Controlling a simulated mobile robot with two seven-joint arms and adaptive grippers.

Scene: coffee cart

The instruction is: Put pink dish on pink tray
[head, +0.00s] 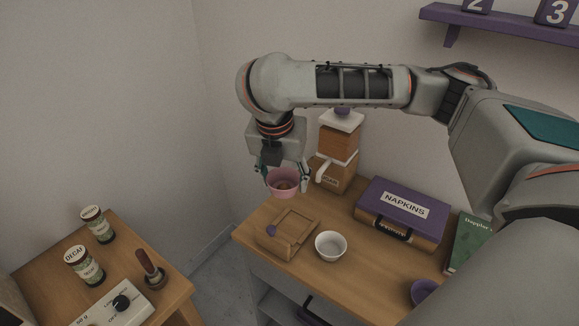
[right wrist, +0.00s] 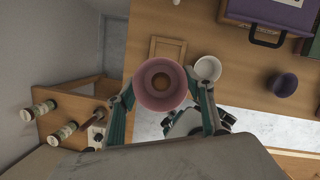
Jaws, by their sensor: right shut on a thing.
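A pink dish (head: 284,184) is held in my right gripper (head: 284,176), above the back left part of the table. My right gripper is shut on the dish, with a finger on each side of it. In the right wrist view the pink dish (right wrist: 159,81) sits between the fingertips, and something brown shows inside it. I see no pink tray in either view.
Jars (head: 85,265) stand on a lower left table.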

